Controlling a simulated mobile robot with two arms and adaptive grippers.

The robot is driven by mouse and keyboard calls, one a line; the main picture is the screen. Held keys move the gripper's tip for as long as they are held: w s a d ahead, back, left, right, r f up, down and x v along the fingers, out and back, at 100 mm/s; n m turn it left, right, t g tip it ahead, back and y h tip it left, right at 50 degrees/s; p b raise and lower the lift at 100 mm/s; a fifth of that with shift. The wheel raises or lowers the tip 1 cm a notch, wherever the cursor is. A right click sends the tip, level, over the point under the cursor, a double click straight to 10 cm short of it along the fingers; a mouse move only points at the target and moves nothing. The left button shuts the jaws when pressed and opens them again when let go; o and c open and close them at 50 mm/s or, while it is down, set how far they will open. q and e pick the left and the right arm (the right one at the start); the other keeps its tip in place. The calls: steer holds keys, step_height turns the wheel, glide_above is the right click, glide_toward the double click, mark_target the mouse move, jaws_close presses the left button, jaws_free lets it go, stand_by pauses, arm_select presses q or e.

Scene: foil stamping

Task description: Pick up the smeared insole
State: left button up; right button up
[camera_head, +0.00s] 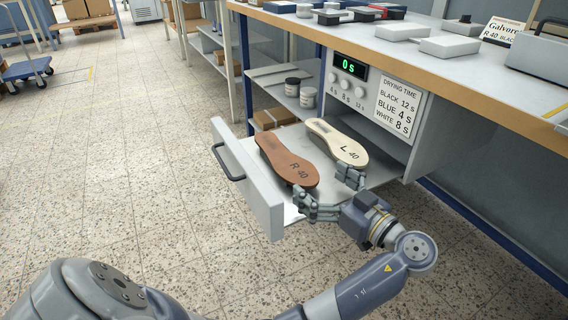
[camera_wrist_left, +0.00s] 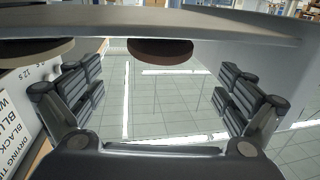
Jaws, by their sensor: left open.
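A brown insole (camera_head: 282,160) stamped "R 40" and a cream insole (camera_head: 337,143) stamped "L 40" lie side by side in the open drawer (camera_head: 243,178). I cannot tell from the stamps which one is smeared. My left gripper (camera_head: 326,187) is open and empty at the near ends of the insoles, its fingers spread around the near end of the brown one without closing on it. In the left wrist view, which appears upside down, the brown insole's end (camera_wrist_left: 160,49) shows between the open fingers and the cream insole's end (camera_wrist_left: 34,50) is farther left. My right gripper is out of view.
The drawer's front wall stands left of the insoles. A timer panel (camera_head: 350,68) reading "0 s" and a drying-time sign (camera_head: 397,105) are close behind on the right. The workbench top (camera_head: 470,70) overhangs there. Open floor (camera_head: 120,190) lies to the left.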

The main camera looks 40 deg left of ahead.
mark_target(298, 170)
arm_select(q)
step_height(298, 170, down, 2)
steer(key=shift+f, duration=0.1)
steer(key=shift+a, duration=0.25)
steer(key=b+x, duration=0.2)
steer(key=x, duration=0.5)
steer(key=c, duration=1.2)
